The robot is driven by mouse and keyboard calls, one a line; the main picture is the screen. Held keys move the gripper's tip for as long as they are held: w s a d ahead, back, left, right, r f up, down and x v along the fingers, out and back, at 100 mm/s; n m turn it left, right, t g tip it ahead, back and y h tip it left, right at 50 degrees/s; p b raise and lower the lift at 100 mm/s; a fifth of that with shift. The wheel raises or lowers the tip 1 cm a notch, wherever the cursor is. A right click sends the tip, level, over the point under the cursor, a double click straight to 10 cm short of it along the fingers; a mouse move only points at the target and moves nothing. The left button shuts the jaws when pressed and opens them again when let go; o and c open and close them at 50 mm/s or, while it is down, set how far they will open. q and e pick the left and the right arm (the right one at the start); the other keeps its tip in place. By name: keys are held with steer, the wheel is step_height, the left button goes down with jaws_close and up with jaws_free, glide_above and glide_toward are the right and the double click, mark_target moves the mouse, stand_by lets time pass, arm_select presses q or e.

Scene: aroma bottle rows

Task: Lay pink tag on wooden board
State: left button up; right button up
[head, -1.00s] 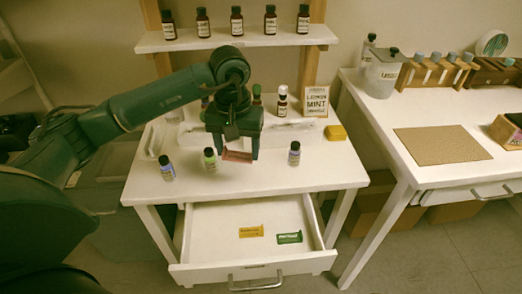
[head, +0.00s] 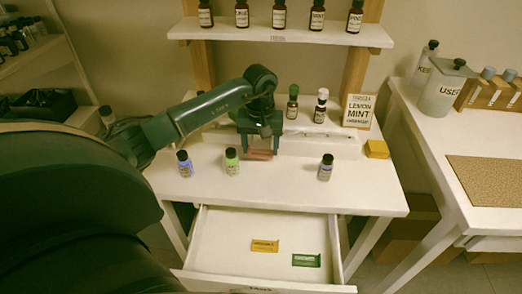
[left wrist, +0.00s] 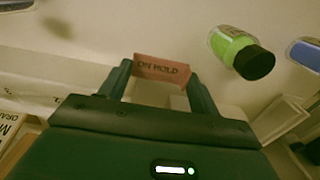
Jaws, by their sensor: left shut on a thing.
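The pink tag (head: 260,154), a small flat reddish piece, is between the fingers of my left gripper (head: 262,147). In the left wrist view the tag (left wrist: 162,69) reads "ON HOLD" and the left gripper (left wrist: 163,80) is shut on it. I cannot tell whether the tag touches the tabletop. The brown speckled board (head: 488,182) lies flat on the right table, cut off by the picture edge. My right gripper is not in view.
Below, a drawer (head: 225,243) is open with a yellow tag (head: 265,246) and a green tag (head: 306,261). Another blue-filled bottle (head: 184,163) stands at left. A "LEMON MINT" sign (head: 359,111) and yellow block (head: 377,149) are at right. A bottle shelf (head: 280,34) hangs above.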

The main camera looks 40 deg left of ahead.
mark_target(260, 151)
arm_select(q)
step_height(260, 151, down, 2)
steer(key=shift+f, duration=0.15)
steer(key=shift+f, duration=0.2)
steer(key=o, duration=0.9)
steer(key=shift+r, duration=0.1)
